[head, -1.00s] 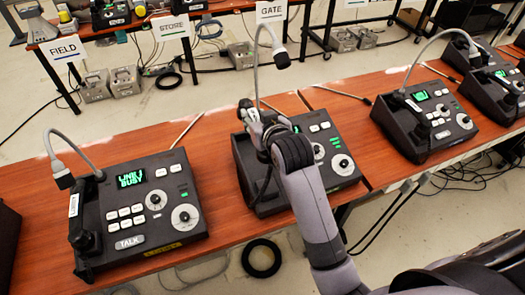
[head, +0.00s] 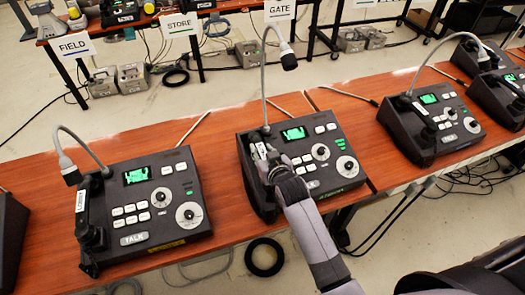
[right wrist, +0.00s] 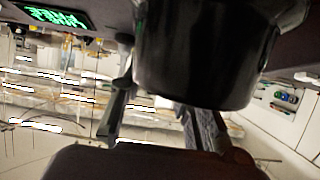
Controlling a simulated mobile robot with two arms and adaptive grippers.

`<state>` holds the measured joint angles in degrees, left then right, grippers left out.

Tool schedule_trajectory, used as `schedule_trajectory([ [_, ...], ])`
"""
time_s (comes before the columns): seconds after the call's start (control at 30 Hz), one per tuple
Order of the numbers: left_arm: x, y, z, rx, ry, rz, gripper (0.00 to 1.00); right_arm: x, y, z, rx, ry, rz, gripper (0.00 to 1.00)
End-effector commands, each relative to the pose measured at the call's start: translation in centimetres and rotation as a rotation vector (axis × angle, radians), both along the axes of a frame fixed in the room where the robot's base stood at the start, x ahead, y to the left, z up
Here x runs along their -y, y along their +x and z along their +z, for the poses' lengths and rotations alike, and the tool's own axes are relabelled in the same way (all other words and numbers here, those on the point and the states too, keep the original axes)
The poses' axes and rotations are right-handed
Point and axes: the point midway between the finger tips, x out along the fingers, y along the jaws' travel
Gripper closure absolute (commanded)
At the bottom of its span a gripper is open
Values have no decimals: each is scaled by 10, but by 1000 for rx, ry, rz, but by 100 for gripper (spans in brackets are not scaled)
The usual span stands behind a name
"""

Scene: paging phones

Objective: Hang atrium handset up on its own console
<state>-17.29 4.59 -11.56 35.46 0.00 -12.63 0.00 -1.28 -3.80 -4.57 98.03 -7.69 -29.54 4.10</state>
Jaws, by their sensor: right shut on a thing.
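The middle console (head: 330,145) is a dark box with a lit green display, knobs and a gooseneck microphone. My right gripper (head: 262,158) is at its left side, over the cradle area, and shut on a dark handset. The gripper and arm hide most of this handset in the head view, and I cannot read its label. In the right wrist view, a large black rounded handset part (right wrist: 205,55) fills the top middle, near the gripper fingers. I cannot tell whether the handset is seated in the cradle. My left gripper is not in view.
The left console (head: 150,205) has its handset (head: 88,225), labelled LOBBY, on its left side. Another console (head: 435,120) with a handset stands to the right. Gooseneck microphones rise above the consoles. Bare wooden tabletop (head: 228,180) shows between the left and middle consoles.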

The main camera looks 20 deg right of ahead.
Motion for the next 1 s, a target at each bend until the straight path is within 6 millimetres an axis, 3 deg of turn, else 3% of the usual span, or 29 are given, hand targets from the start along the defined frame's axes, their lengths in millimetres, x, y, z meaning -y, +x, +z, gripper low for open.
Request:
schedule_trajectory([
  [0.2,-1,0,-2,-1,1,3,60,0,0,-2,1,0,0,100],
  [0.23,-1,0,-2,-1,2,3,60,0,0,-3,-1,0,0,70],
  [0.5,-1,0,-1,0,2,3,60,0,0,-3,-1,0,0,52],
  [0.87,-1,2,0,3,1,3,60,0,0,1,1,0,0,50],
  [1.0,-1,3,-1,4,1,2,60,0,-11,3,-1,0,0,50],
])
